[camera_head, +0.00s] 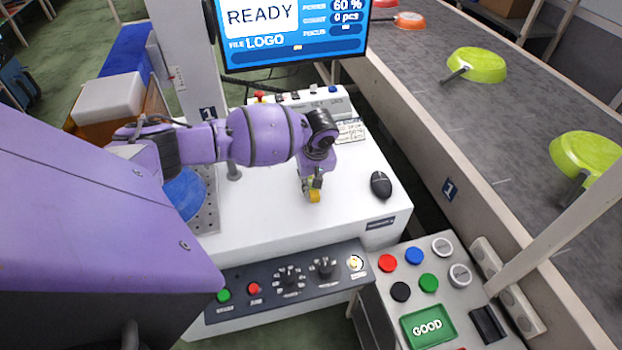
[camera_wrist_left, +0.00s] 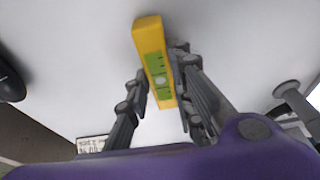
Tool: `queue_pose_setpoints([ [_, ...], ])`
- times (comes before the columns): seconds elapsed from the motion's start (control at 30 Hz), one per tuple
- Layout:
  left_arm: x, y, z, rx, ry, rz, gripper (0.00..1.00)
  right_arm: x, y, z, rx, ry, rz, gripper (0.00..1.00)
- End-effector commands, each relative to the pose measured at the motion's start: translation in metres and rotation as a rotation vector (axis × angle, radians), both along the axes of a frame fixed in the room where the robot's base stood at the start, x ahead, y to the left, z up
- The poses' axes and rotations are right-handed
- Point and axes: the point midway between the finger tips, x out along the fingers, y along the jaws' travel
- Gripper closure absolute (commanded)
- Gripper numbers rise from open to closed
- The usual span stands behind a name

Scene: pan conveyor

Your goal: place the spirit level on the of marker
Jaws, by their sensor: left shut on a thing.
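The yellow spirit level (camera_wrist_left: 150,38) with a green window is held between the two fingers of my left gripper (camera_wrist_left: 161,70) in the left wrist view. In the head view only a small yellow end of the spirit level (camera_head: 314,197) shows below my left gripper (camera_head: 314,183), over the white machine top (camera_head: 270,215). I cannot tell whether the level touches the surface. I cannot make out a marker for certain in either view. My right gripper is not in view.
A black mouse (camera_head: 381,185) lies right of the gripper. A printed label (camera_head: 350,130) is behind it, and a monitor (camera_head: 295,30) stands further back. A button panel (camera_head: 285,283) runs along the front. Green pans (camera_head: 476,65) lie on the conveyor (camera_head: 440,80) at right.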

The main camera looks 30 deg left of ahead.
Motion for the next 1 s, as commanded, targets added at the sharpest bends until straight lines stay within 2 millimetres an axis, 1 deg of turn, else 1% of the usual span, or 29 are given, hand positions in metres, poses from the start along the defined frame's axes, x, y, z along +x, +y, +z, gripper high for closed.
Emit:
queue_pose_setpoints([
  [0.03, 0.000, 0.000, -0.002, -0.001, 0.001, 0.000, 1.00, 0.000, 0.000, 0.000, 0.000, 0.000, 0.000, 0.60],
  [0.07, 0.000, 0.000, -0.002, -0.001, 0.001, 0.000, 0.75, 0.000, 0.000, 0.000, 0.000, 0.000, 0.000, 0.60],
  [0.17, 0.000, 0.000, -0.002, -0.001, 0.001, 0.000, 0.62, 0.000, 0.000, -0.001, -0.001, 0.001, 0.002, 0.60],
  [0.2, 0.000, 0.000, -0.002, -0.001, 0.001, 0.000, 0.60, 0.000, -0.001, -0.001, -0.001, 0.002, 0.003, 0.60],
  [0.47, 0.000, 0.000, -0.001, 0.001, 0.001, 0.000, 0.60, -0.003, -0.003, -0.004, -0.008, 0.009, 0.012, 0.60],
  [0.57, 0.000, 0.000, 0.004, 0.000, 0.000, -0.001, 0.60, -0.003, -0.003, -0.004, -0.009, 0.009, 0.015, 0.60],
  [0.67, -0.001, -0.003, 0.018, -0.002, -0.003, -0.002, 0.60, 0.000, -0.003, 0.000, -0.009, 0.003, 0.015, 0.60],
  [0.9, -0.008, -0.013, 0.070, -0.001, -0.007, -0.002, 0.60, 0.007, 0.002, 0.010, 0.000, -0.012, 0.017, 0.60],
  [1.0, -0.012, -0.018, 0.089, -0.001, -0.004, -0.002, 0.60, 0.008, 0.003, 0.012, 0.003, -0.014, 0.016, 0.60],
])
